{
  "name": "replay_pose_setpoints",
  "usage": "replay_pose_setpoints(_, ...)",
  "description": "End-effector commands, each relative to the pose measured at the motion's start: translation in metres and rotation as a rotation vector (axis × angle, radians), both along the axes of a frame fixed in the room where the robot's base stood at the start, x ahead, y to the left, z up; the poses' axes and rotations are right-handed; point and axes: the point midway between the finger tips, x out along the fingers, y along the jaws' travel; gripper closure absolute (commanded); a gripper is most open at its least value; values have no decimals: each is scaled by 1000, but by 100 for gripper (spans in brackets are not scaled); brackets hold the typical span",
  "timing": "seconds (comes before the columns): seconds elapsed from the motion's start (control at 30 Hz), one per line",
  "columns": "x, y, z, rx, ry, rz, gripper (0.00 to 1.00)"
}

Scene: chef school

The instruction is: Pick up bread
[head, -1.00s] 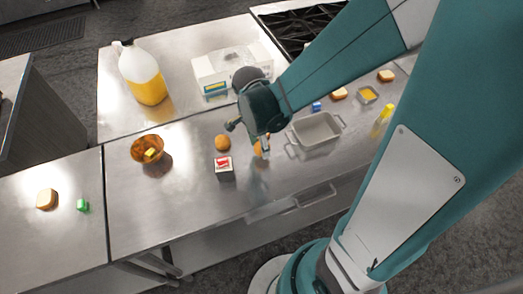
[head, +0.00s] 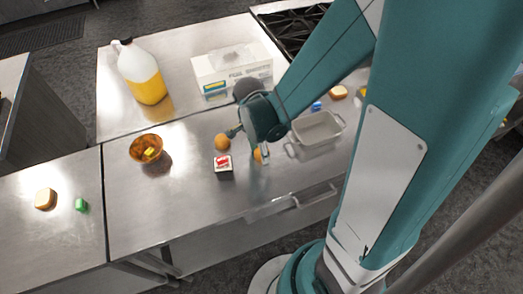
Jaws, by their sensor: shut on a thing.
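My gripper (head: 262,158) is low over the middle of the steel counter, just right of a small red, white and black box. It is shut on a tan-orange piece that looks like bread (head: 257,155), mostly hidden by the gripper. Whether this piece touches the counter is unclear. Another bread slice (head: 45,199) lies on the left counter. One more bread slice (head: 338,92) lies at the back right, near my arm.
A round orange-brown item (head: 222,142) and the small box (head: 223,167) are close to my gripper. A grey handled tray (head: 318,129) is to its right.

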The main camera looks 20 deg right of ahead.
Motion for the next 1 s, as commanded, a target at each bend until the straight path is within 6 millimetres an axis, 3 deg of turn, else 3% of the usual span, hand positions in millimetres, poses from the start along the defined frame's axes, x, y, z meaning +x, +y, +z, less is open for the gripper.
replay_pose_setpoints(0.07, 0, 0, -3, 0, 0, 0, 76)
replay_pose_setpoints(0.1, 0, 0, -2, 0, 0, 0, 60)
replay_pose_setpoints(0.2, 0, 0, -2, 0, 0, 0, 49)
replay_pose_setpoints(0.67, 0, 0, 1, 0, 0, 0, 49)
replay_pose_setpoints(1.0, 0, 2, 19, 0, 0, 0, 49)
